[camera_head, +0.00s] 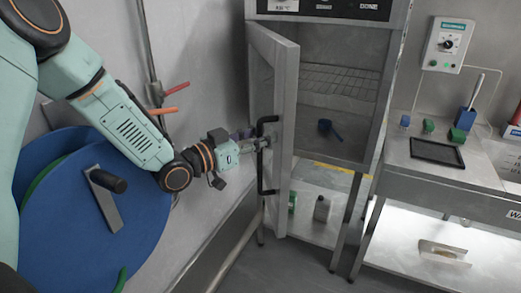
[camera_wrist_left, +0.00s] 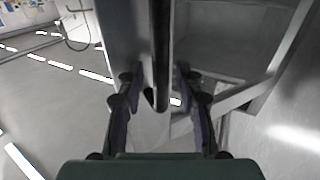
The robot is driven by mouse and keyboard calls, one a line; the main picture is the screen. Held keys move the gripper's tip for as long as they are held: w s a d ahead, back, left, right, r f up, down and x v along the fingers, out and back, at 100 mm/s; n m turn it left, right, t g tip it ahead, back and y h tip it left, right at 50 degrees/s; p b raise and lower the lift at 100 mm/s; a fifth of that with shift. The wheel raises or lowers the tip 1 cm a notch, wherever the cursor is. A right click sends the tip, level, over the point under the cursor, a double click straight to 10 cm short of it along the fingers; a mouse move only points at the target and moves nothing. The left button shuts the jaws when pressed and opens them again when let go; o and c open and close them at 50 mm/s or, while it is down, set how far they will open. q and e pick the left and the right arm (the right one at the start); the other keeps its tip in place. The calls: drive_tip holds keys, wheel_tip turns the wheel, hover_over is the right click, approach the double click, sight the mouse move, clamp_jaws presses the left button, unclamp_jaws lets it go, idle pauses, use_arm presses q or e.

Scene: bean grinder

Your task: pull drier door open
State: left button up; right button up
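The drier (camera_head: 335,50) is a grey metal cabinet at the upper middle of the head view. Its door (camera_head: 285,130) stands swung open to the left, showing the inside with a wire shelf (camera_head: 340,78) and a blue scoop (camera_head: 330,129). A black vertical bar handle (camera_head: 262,180) is on the door's outer face. My left gripper (camera_head: 264,143) is at the handle's upper part. In the left wrist view the handle (camera_wrist_left: 161,50) runs between the two fingers (camera_wrist_left: 161,75), which stand apart with gaps beside the bar. My right gripper is not in view.
A bench (camera_head: 480,175) with a black tray (camera_head: 437,152) and small coloured items stands to the right. A wall control box (camera_head: 447,45) is above it. A large blue disc (camera_head: 130,235) is at lower left. Grey floor lies open in front of the drier.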

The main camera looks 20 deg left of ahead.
sight(259, 121)
use_arm(q)
wheel_tip(259, 121, up, 4)
drive_tip(key=shift+a+f, duration=0.1)
drive_tip(key=shift+a, duration=0.05)
drive_tip(key=shift+r, duration=0.5)
drive_tip(key=shift+c, duration=0.3)
